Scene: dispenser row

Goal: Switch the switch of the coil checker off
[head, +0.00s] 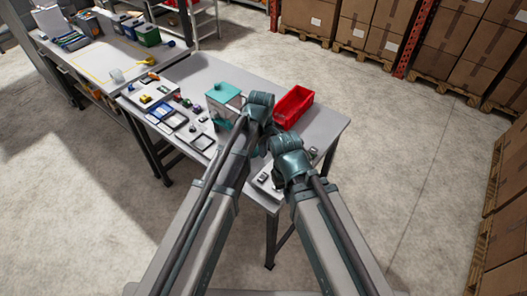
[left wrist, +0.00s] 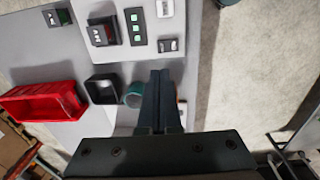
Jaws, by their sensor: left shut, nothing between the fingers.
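A pale panel (left wrist: 118,48), which seems to be the coil checker, lies at the top of the left wrist view. In the head view a pale unit (head: 262,187) shows partly behind my arms at the table's front. My left gripper (left wrist: 160,76) is shut and empty, its tips just below the panel in the picture; contact is unclear. My right gripper's fingers are hidden behind its wrist.
A red bin (head: 293,107) stands at the table's right; it also shows in the left wrist view (left wrist: 40,101). Near my left fingers are a black square tray (left wrist: 102,89) and a teal round piece (left wrist: 133,94). A teal-topped dispenser (head: 223,92) and several small parts stand farther left.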

